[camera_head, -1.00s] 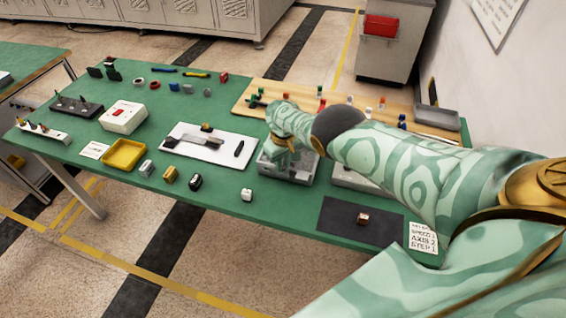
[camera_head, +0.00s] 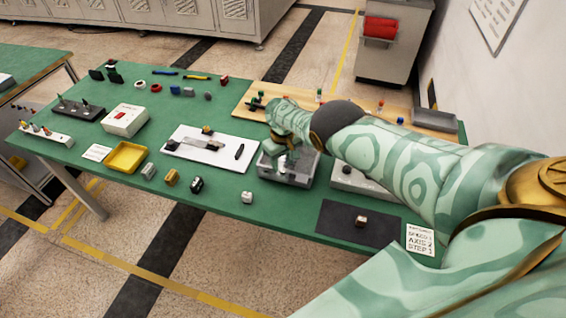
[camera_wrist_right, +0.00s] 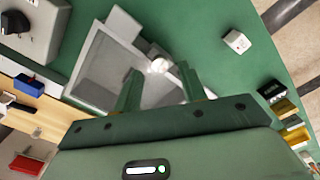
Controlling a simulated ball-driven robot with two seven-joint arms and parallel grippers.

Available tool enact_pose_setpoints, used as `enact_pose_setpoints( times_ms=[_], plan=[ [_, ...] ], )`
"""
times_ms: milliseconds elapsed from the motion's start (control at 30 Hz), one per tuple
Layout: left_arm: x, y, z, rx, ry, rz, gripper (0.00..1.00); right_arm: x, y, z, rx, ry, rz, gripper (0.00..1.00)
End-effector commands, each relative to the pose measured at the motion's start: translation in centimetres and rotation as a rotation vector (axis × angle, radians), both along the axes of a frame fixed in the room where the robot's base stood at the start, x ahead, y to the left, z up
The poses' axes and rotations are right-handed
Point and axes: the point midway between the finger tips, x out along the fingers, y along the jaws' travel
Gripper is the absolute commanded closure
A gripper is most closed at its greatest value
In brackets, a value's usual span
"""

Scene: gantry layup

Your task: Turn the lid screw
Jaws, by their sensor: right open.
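The lid screw appears as a small round silver head (camera_wrist_right: 158,65) on the grey box (camera_wrist_right: 98,78) in the right wrist view. The same grey box (camera_head: 302,176) stands at the front middle of the green table in the head view. My right gripper (camera_wrist_right: 161,86) is open, with its two green fingers over the box, one on each side of the screw in the picture. I cannot tell whether they touch it. In the head view the right gripper (camera_head: 284,160) points down over the box, and the screw is hidden there. My left gripper is not in view.
A grey unit with a black knob (camera_head: 350,178) stands right of the box. A white board (camera_head: 185,148) with parts lies to the left. A small white block (camera_head: 247,197) sits near the front edge. A wooden board (camera_head: 240,108) with pegs lies behind.

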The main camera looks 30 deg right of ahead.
Motion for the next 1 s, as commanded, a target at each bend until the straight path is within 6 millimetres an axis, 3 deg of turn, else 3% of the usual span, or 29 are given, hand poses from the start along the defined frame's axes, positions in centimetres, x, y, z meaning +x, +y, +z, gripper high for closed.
enact_pose_setpoints(
  times_ms=[33,100,500,667,1000],
  plan=[
    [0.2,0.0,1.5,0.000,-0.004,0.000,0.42,0.0,0.0,1.8,0.000,-0.002,0.000,0.58],
    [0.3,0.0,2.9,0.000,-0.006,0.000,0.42,0.1,0.0,3.5,0.000,-0.002,0.000,0.58],
    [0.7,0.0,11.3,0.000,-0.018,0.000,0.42,0.0,0.1,12.6,0.001,0.000,0.000,0.58],
    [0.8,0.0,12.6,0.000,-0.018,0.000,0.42,0.0,0.0,14.0,0.000,0.001,0.001,0.58],
    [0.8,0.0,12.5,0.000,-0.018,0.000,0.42,0.0,0.0,13.8,0.001,0.002,0.000,0.58]
  ],
)
